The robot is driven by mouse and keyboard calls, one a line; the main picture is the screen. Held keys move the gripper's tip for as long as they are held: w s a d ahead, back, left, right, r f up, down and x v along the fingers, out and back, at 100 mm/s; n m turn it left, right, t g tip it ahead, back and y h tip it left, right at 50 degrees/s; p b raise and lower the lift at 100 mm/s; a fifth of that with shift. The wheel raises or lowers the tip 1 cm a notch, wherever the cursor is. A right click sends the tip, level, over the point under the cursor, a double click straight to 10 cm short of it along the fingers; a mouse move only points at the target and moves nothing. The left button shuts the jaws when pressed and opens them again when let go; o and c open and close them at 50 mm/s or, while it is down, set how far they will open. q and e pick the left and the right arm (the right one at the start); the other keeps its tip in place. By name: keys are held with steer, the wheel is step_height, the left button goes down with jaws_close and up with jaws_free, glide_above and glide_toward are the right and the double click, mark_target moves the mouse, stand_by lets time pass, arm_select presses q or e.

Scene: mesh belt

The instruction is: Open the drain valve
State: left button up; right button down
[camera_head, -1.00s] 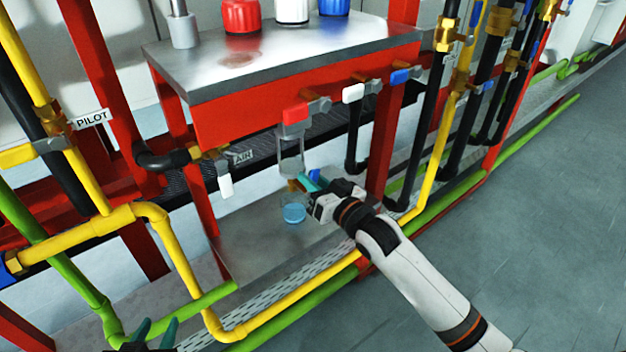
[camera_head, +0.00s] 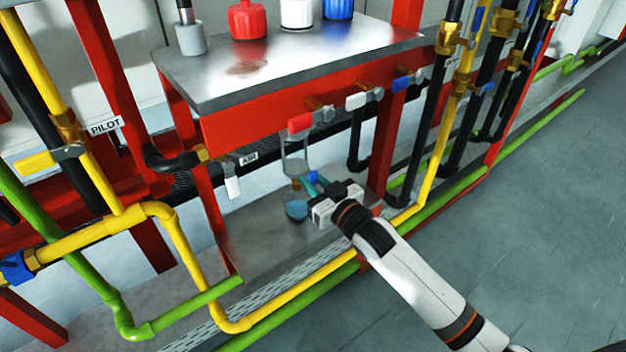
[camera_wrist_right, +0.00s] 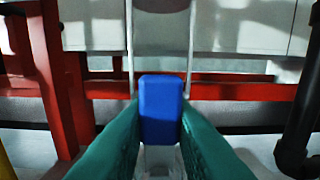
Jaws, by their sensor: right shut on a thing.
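A clear bowl (camera_head: 295,163) hangs under the red-handled valve (camera_head: 300,122) at the front of the bench. The small blue handle (camera_head: 313,176) of the drain valve shows below it, partly hidden by my right gripper (camera_head: 309,185). In the right wrist view the blue handle (camera_wrist_right: 160,105) stands between my two teal fingers (camera_wrist_right: 160,130), which are shut on it. A clear cup with blue liquid (camera_head: 297,209) stands on the lower shelf beneath. The valve's body is mostly hidden. My left gripper is not in view.
White (camera_head: 357,101) and blue (camera_head: 402,84) valve handles line the bench front (camera_head: 250,124). Yellow pipe (camera_head: 300,288) and green pipe (camera_head: 310,313) run in front of the lower shelf (camera_head: 255,240). The grey floor at right is open.

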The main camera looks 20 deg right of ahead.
steer(key=c, duration=1.3)
jaws_free()
steer(key=shift+s, duration=0.1)
steer(key=p+v, duration=0.2)
steer(key=v, duration=0.9)
steer(key=shift+s+d, duration=0.1)
steer(key=shift+s, duration=0.3)
